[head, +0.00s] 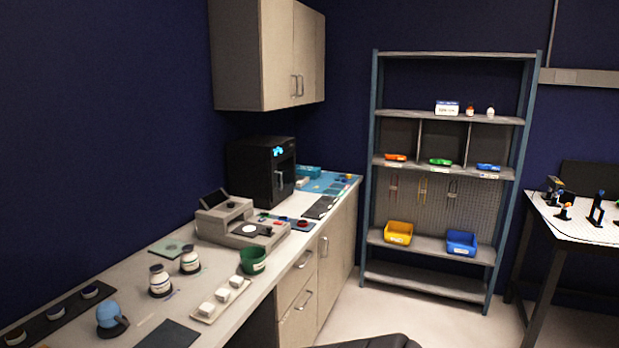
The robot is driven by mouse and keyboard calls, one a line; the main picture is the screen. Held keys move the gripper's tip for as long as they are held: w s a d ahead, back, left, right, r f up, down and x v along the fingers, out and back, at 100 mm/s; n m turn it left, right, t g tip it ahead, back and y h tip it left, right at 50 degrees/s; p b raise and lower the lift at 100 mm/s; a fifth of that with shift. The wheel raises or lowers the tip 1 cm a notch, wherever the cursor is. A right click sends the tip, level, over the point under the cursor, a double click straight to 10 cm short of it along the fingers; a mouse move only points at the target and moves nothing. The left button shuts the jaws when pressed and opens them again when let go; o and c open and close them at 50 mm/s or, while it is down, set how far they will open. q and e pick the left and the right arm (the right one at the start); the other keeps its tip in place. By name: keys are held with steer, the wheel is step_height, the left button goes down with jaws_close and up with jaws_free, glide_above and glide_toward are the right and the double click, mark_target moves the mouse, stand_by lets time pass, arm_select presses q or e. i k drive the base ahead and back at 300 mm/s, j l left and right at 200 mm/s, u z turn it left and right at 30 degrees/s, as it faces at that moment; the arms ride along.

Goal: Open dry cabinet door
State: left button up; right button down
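A black dry cabinet (262,170) stands on the counter near the back corner, with a lit blue display near the top of its front. Its dark door (284,182) faces right and looks shut, with a light vertical handle (279,180) on it. Neither of my grippers is in the head view.
The counter (215,320) holds a grey instrument (240,222), a green cup (253,260), white bottles (160,280) and a blue round item (110,317). A wall cupboard (270,55) hangs above. A shelf rack (447,115) stands behind. Floor (400,315) is clear before the rack.

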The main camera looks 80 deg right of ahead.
mark_target(273, 195)
steer(key=z, duration=2.3)
steer(key=i+l, duration=0.5)
steer(key=i+l+z, duration=0.15)
steer(key=i+l, duration=0.35)
steer(key=i, duration=0.2)
